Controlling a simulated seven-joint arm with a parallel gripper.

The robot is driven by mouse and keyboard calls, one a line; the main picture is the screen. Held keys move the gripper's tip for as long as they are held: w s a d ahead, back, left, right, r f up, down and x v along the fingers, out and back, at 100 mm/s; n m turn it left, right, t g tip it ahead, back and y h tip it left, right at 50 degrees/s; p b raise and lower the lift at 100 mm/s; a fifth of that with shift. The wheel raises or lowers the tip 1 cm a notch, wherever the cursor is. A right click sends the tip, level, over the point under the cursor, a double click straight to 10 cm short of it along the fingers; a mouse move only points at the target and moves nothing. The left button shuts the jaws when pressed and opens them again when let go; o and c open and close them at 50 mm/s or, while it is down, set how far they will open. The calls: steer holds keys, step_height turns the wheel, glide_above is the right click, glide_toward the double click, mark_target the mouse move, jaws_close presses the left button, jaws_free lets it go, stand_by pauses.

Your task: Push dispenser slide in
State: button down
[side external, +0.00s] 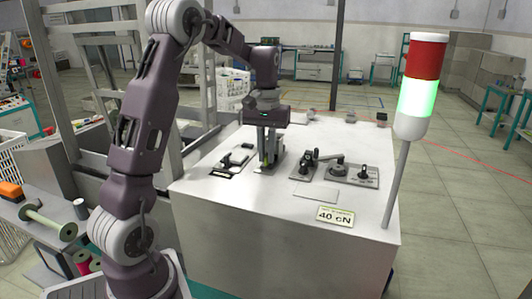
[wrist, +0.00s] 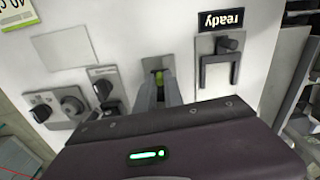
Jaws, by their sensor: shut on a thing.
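My gripper (side external: 265,167) points down over the white cabinet top, between the fixture at left and the knob panels at right. In the wrist view its two fingers (wrist: 159,95) are close together, shut on a small green-topped piece (wrist: 158,76). That piece seems to be part of the dispenser slide, but the fingers hide most of it. I cannot tell how far in the slide sits. The fixture with a dark U-shaped bar (wrist: 220,66) stands beside the gripper, apart from it, with a "ready" label (wrist: 221,20).
Panels with dark knobs (side external: 363,172) and a lever (side external: 318,157) stand close to the right of my gripper. A "40 cN" sign (side external: 336,215) lies toward the front. A signal lamp (side external: 416,97), lit green, rises at the right edge. The cabinet's front top (side external: 250,205) is clear.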

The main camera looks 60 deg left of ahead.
steer(key=shift+w+a, duration=0.3)
steer(key=shift+w, duration=0.2)
steer(key=shift+w+a, duration=0.15)
steer(key=shift+w, duration=0.05)
stand_by(0.5)
steer(key=c, duration=1.5)
jaws_free()
steer(key=shift+r, duration=0.1)
step_height(320, 180, up, 7)
steer(key=shift+s+f, duration=0.1)
